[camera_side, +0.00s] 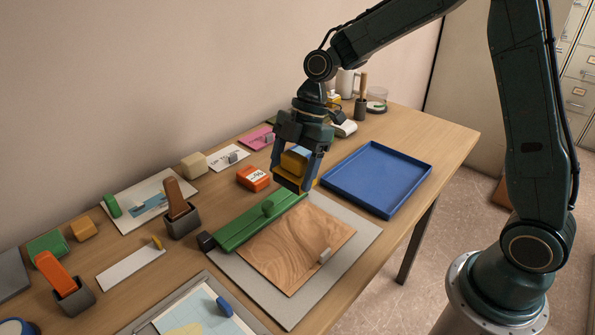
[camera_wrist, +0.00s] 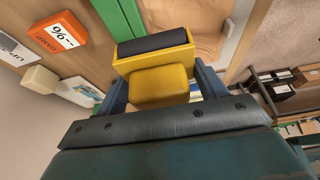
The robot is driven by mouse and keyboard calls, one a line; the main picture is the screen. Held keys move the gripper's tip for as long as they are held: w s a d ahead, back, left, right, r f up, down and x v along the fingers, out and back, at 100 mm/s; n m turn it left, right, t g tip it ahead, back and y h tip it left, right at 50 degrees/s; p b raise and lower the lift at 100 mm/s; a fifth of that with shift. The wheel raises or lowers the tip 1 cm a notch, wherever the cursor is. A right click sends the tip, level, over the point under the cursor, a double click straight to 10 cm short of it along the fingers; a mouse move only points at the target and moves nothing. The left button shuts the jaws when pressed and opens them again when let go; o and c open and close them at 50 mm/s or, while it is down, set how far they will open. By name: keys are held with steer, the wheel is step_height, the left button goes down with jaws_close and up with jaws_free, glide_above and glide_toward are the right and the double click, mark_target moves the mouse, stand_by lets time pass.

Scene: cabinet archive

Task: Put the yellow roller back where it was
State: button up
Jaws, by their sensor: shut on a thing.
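The yellow roller (camera_side: 297,162) is between the jaws of my gripper (camera_side: 300,182), held in the air above the far end of the green bar (camera_side: 262,219). In the wrist view, the yellow roller (camera_wrist: 160,86) has a yellow block handle and a dark cylinder (camera_wrist: 153,45) along its far edge. A finger of my gripper (camera_wrist: 160,92) lies on each side of the handle. In the side view, the fingers partly hide the roller. The frames do not show which spot it came from.
A wooden board (camera_side: 295,245) lies on a grey mat (camera_side: 354,232) below. A blue tray (camera_side: 423,168) stands to the right. An orange box (camera_side: 253,178) is left of my gripper. Brown (camera_side: 176,198) and orange (camera_side: 54,272) pieces stand in dark holders at left.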

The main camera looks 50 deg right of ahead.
steer(key=w+a, duration=0.4)
steer(key=w, duration=0.4)
steer(key=w+a+f, duration=0.1)
steer(key=w+a, duration=0.4)
steer(key=w, duration=0.3)
steer(key=shift+f, duration=0.15)
steer(key=shift+d+f, duration=0.1)
steer(key=shift+f, duration=3.9)
steer(key=shift+f, duration=0.1)
steer(key=o, duration=0.9)
steer(key=shift+o, duration=0.2)
